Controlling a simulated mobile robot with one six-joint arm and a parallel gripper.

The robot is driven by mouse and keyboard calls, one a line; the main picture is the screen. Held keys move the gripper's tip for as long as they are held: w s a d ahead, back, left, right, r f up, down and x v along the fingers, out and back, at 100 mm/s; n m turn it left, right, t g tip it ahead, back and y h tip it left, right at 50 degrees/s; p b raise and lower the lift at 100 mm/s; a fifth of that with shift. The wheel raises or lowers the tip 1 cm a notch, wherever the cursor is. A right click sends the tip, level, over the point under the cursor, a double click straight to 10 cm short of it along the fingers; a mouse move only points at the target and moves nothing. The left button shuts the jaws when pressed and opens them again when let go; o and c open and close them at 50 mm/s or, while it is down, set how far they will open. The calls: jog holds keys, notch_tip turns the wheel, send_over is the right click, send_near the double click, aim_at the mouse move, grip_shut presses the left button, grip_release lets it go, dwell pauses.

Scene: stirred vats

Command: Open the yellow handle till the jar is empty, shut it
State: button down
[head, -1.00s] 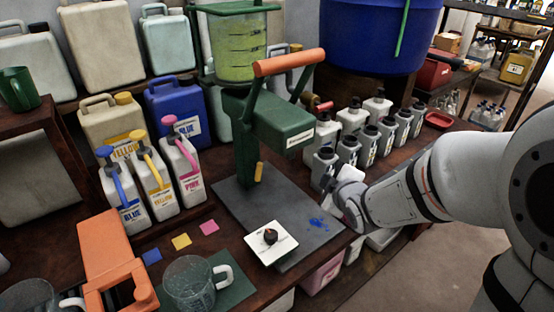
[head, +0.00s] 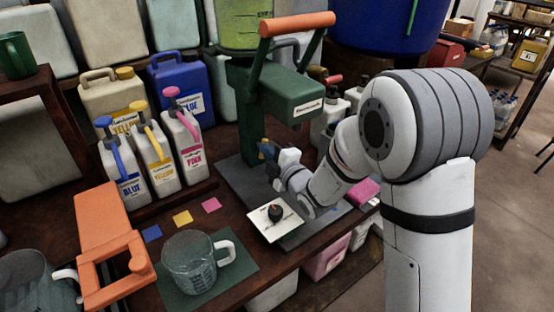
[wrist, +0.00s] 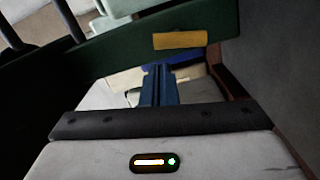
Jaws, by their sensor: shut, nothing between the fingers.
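The green dispenser (head: 285,95) stands on a dark plate and carries a clear jar (head: 245,32) with yellow-green liquid in it; the jar's top is cut off. The short yellow handle (wrist: 180,40) shows in the wrist view on the dispenser's dark green body, just beyond my fingertips and a little right of them. In the head view it is largely hidden by my gripper. My gripper (head: 266,152) is shut and empty, with its blue fingers close to the dispenser's column. The blue fingers also show in the wrist view (wrist: 158,85); I cannot tell whether they touch the handle.
An orange-gripped lever (head: 297,24) rises above the dispenser. A white plate with a dark knob (head: 275,213) lies below my wrist. A glass measuring jug (head: 190,263) stands on a green mat at the front. Blue, yellow and pink jugs (head: 155,160) stand left of the dispenser.

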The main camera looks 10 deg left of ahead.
jog(key=shift+x, duration=1.15)
